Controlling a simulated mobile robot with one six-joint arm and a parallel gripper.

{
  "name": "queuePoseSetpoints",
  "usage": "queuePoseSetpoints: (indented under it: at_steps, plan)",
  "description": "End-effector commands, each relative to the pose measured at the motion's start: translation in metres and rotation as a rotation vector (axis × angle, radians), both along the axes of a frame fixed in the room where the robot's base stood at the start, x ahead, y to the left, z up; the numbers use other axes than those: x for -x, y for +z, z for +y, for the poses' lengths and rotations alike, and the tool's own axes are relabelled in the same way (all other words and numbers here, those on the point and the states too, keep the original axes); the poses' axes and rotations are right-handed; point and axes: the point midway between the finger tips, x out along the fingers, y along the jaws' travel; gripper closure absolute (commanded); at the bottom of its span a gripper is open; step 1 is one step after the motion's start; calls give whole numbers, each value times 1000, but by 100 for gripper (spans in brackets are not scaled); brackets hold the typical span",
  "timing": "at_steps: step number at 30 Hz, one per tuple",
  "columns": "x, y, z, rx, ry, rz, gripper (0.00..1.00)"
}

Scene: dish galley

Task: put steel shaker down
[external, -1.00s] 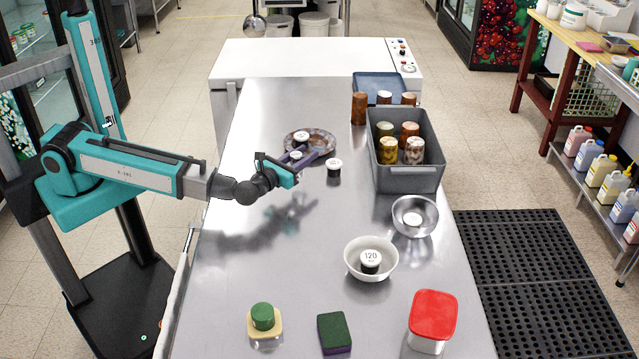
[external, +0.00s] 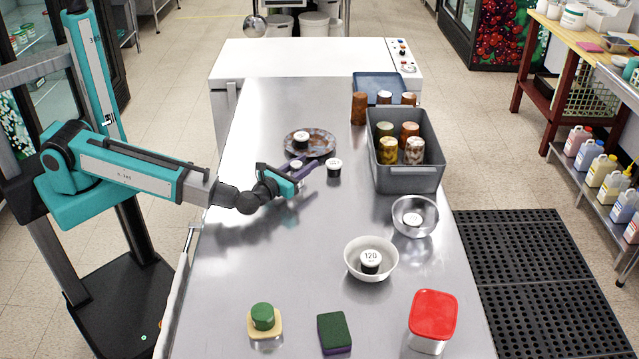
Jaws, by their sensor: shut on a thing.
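My gripper (external: 302,169) is over the left middle of the steel counter (external: 285,270). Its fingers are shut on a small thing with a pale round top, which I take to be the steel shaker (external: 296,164). The fingers and the counter's reflections hide most of its body. It is just in front of a mottled brown plate (external: 326,146). I cannot tell whether its bottom touches the counter.
A black weight (external: 334,170) stands just right of the fingers; another (external: 301,138) is on the plate. A grey bin (external: 405,180) of jars, a steel bowl (external: 405,225) and a white bowl (external: 352,266) stand to the right. The left-centre counter is clear.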

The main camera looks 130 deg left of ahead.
Motion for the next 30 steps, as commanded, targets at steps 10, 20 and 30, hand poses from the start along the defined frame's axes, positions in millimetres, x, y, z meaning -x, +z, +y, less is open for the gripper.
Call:
queuePoseSetpoints:
  at_steps: [10,20,30]
  plan:
    - [0,-2,0,0,0,0,50]
    - [0,-1,0,0,0,0,50]
    - [-1,-1,-20,0,-3,0,50]
